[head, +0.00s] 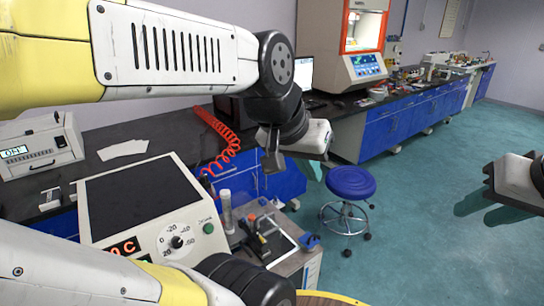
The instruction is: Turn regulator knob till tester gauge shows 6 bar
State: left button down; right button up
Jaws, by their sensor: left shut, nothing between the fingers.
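A white bench instrument (205,190) with a dark top stands at lower left. Its front has a round dial (180,243) with a black pointer or knob, a red display (125,246) and a green button (208,228). The dial carries numbers such as 0, 20 and 60. I cannot make out a bar gauge or a regulator knob for certain. My left gripper (272,163) is shut and empty, in the air above and right of the instrument.
A red coiled hose (222,140) hangs behind the instrument. A clear cylinder (226,212) and small tools (262,236) stand to its right. A blue stool (350,182) is on the open floor. Blue cabinets (395,125) line the wall. A white device (42,148) sits at left.

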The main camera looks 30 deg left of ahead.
aim_at(203, 178)
jog(key=u, duration=1.6)
